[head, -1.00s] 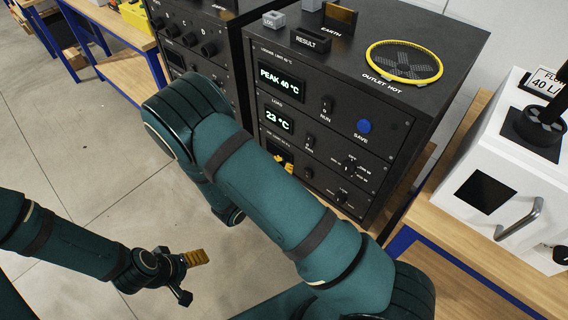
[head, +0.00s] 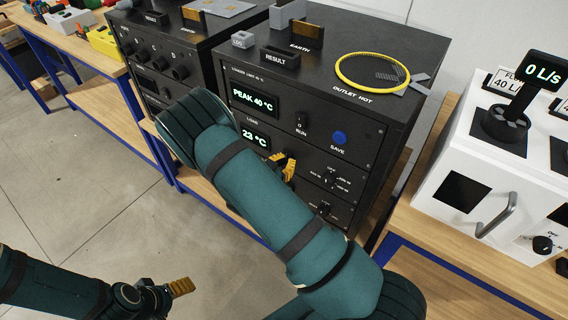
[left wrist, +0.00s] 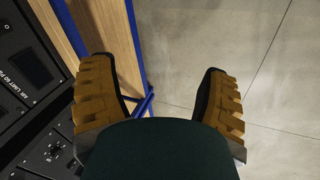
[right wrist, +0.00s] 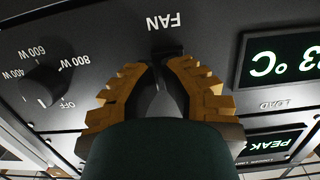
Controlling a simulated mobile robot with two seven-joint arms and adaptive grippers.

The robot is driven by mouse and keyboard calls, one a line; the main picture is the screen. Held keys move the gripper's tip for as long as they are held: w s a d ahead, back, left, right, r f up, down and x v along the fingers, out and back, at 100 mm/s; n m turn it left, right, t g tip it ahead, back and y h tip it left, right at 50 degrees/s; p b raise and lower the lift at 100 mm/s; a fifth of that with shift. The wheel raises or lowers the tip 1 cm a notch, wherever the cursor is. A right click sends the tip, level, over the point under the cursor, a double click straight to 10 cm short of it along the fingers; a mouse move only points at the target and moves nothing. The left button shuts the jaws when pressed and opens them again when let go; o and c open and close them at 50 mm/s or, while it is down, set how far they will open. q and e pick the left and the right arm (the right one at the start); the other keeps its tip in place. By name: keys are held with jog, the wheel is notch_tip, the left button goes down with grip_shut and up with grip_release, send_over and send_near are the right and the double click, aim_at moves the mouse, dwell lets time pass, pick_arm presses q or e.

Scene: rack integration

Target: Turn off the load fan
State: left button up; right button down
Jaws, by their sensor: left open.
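The load unit is a black rack box (head: 345,95) with PEAK 40 °C and LOAD 23 °C displays. In the right wrist view, upside down, the FAN label (right wrist: 164,22) sits above a small dark switch (right wrist: 168,50). My right gripper (right wrist: 157,68) is at this switch, its fingertips nearly together; whether they touch it is unclear. In the head view my right gripper (head: 284,163) is against the panel beside the LOAD display (head: 256,136), covering the fan switch. My left gripper (left wrist: 155,85) is open and empty above the floor; it also shows in the head view (head: 178,288).
A power knob (right wrist: 42,85) marked OFF to 800 W is beside the fan switch. A RUN switch (head: 300,120) and blue SAVE button (head: 339,138) are above. A white flow box (head: 480,165) stands right, reading 0 L/s.

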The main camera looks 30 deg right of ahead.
pick_arm(q)
jog(key=f+b, duration=0.2)
jog(key=s+f+b, duration=0.1)
jog(key=f+b, duration=0.1)
jog(key=shift+s+f+b, duration=0.15)
jog(key=shift+f+b, duration=0.25)
pick_arm(e)
jog(key=shift+w+d+f+t+h, duration=0.15)
jog(key=shift+d+t+h, duration=0.1)
jog(key=shift+h, duration=0.35)
jog(key=shift+s+d+f+t+h, duration=0.15)
jog(key=shift+t+h, duration=0.1)
jog(key=shift+h, duration=0.35)
pick_arm(q)
jog(key=shift+a, duration=0.1)
